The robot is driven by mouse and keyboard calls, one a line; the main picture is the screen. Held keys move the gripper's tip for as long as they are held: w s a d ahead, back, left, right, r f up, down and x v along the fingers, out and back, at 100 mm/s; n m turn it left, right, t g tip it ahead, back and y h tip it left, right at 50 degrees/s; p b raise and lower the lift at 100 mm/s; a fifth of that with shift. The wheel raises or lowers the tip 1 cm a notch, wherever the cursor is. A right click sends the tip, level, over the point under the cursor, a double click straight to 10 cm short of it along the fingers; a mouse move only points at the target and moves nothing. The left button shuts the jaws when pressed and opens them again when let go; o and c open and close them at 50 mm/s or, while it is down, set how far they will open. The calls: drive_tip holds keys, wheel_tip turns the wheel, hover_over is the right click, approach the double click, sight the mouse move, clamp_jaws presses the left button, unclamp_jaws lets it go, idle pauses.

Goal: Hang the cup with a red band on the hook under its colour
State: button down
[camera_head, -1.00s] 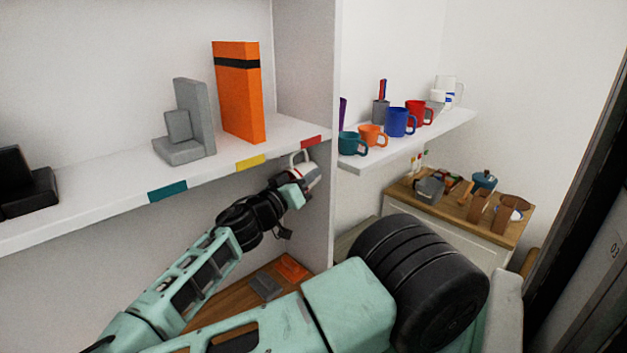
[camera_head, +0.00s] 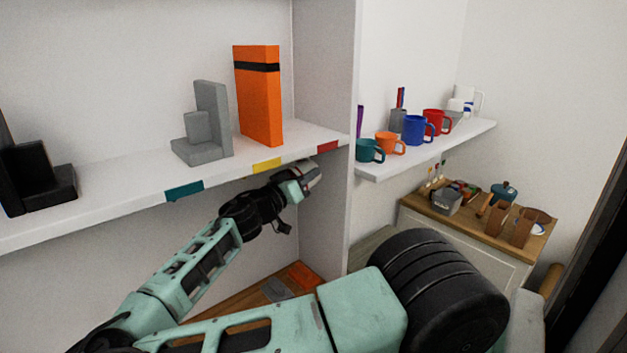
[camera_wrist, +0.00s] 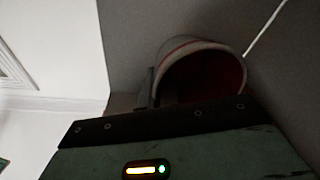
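The cup with a red band (camera_head: 313,174) is at the end of my arm, just below the shelf's front edge and near the red tag (camera_head: 328,147). Its upper part and handle are hidden in the head view. In the wrist view the cup (camera_wrist: 205,60) shows its round rim, a reddish band and a dark red inside. My gripper (camera_head: 301,187) appears shut on the cup; its fingers are mostly hidden. A teal tag (camera_head: 185,190) and a yellow tag (camera_head: 267,165) sit farther left on the same edge. No hooks are visible under the shelf.
The shelf (camera_head: 120,188) holds an orange box (camera_head: 258,95), a grey bookend (camera_head: 205,135) and a black one (camera_head: 38,178). A grey upright panel (camera_head: 335,210) stands close right of my gripper. Several mugs stand on a side shelf (camera_head: 400,165) beyond it.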

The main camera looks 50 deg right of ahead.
drive_tip(key=shift+w+d+f, duration=0.1)
drive_tip(key=shift+w, duration=0.45)
drive_tip(key=shift+w+d+f+b, duration=0.1)
drive_tip(key=shift+w+f+b, duration=0.4)
drive_tip(key=shift+b, duration=0.55)
drive_tip(key=c, duration=1.6)
unclamp_jaws()
drive_tip(key=shift+o, duration=0.2)
drive_tip(key=shift+f, duration=0.1)
drive_tip(key=shift+a+b, duration=0.3)
drive_tip(key=shift+a, duration=0.15)
drive_tip(key=shift+w+a, duration=0.1)
drive_tip(key=shift+a, duration=0.1)
